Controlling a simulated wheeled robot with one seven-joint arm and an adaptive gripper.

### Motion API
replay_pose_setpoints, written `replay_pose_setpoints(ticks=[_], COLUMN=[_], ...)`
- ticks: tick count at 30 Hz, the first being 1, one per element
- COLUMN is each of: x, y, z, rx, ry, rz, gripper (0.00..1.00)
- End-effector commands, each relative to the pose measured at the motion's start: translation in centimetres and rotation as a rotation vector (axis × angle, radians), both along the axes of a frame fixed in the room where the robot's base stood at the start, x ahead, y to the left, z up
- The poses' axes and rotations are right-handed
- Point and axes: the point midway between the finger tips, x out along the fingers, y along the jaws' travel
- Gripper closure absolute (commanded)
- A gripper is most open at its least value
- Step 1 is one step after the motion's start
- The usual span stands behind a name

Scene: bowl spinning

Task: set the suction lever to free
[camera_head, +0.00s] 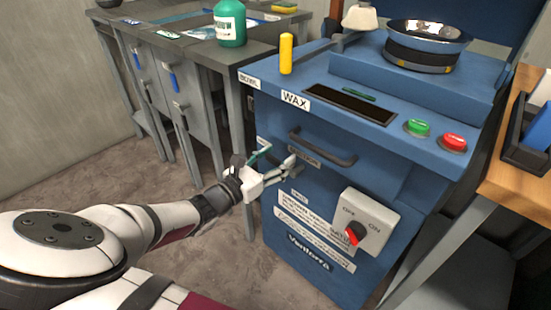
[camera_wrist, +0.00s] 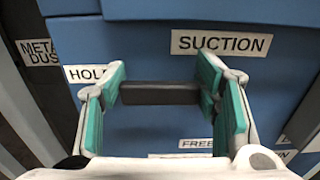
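The suction lever (camera_wrist: 160,94) is a dark bar lying horizontally on the blue machine front in the wrist view. Its left end points toward the partly covered HOLD label (camera_wrist: 84,73). The SUCTION label (camera_wrist: 221,43) is above it on the right, and the FREE label (camera_wrist: 196,144) is below it. My gripper (camera_wrist: 162,82) is open, with teal pads on either side of the lever; I cannot tell whether they touch its ends. In the head view my gripper (camera_head: 277,166) is at the machine's left front, below the drawer handle, and hides the lever.
The blue machine (camera_head: 400,190) carries a drawer handle (camera_head: 322,150) above my gripper and a switch box (camera_head: 362,225) with a red knob to the right. A spinning station with a bowl (camera_head: 428,35) is on top. A grey workbench (camera_head: 190,50) stands to the left.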

Motion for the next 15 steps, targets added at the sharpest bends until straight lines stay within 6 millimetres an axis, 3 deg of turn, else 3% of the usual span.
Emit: replay_pose_setpoints(ticks=[1,3,15], x=[0.02,0.02,0.08], y=[-0.01,-0.01,-0.03], z=[0.00,0.00,-0.23], rx=[0.000,0.000,-0.062], ry=[0.000,0.000,0.049], rz=[0.000,0.000,-0.001], gripper=[0.77,0.93,0.94])
